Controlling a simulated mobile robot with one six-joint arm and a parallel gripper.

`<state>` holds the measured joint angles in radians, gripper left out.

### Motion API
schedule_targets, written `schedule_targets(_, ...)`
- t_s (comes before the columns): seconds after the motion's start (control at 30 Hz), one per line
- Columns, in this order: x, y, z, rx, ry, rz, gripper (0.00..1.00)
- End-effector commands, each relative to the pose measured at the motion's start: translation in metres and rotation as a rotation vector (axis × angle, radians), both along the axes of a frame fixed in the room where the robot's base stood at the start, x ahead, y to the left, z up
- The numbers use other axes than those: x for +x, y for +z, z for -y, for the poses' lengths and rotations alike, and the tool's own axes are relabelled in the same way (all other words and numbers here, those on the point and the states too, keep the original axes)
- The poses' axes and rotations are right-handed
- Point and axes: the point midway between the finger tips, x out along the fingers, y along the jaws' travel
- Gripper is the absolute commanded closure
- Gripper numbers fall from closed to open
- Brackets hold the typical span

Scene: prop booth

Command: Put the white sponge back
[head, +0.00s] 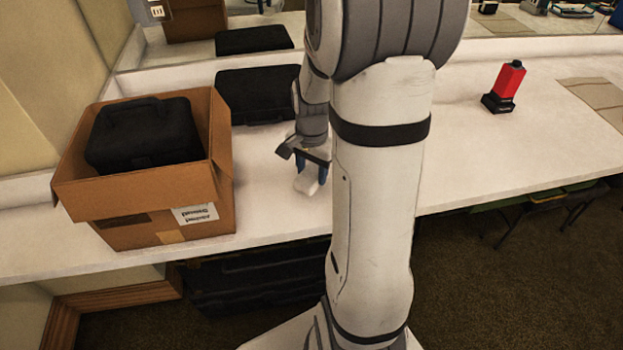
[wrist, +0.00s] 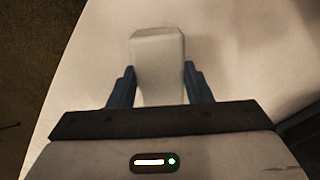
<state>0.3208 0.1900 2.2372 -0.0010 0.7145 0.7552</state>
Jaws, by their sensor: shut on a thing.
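The white sponge (wrist: 158,62) is a pale block between the two blue fingers of my gripper (wrist: 160,88) in the wrist view. My gripper is shut on it. In the head view my gripper (head: 311,172) is over the white counter (head: 268,190), right of the cardboard box, with the sponge (head: 307,183) at its fingertips. I cannot tell whether the sponge touches the counter. My arm hides part of the counter to the right of the gripper.
An open cardboard box (head: 150,205) holding a black case (head: 142,135) stands at the left. Another black case (head: 257,94) lies behind my gripper. A red and black device (head: 506,86) stands at the right. A mirror runs along the back. The counter's front edge is close.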

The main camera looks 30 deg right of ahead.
Motion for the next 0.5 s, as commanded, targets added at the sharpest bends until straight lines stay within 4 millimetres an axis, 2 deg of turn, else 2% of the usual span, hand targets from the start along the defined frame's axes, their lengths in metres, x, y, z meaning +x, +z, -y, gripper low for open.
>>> schedule_targets(0.2, 0.0, -0.031, -0.003, 0.002, 0.006, -0.005, 0.74)
schedule_targets(0.47, 0.001, -0.034, -0.003, 0.001, 0.008, 0.0, 0.74)
schedule_targets(0.5, 0.0, -0.034, -0.003, 0.001, 0.008, 0.0, 0.54)
